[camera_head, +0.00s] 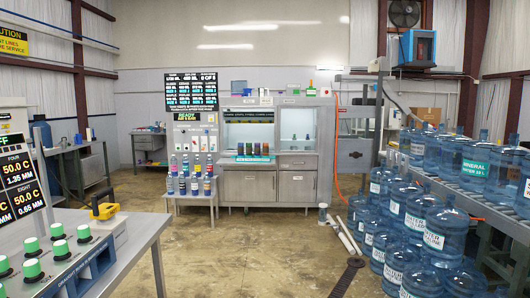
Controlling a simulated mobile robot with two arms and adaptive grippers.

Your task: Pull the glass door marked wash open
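A grey cabinet machine stands against the far wall, well ahead of me. Its upper part has two windowed bays, a left bay (248,137) and a right bay (297,131). The right bay looks bright and pale, with small items low inside. I cannot read a wash marking on either bay, and I cannot tell whether their glass is shut. A row of small coloured containers (254,158) sits at the foot of the left bay. Neither of my grippers is in view.
A grey console table (135,230) with green knobs fills the left foreground. Large blue water jugs (446,233) crowd the right. A low bench (189,198) with bottles stands before the machine's left side. White pipes (344,235) and a dark floor strip lie right of centre. The middle floor is clear.

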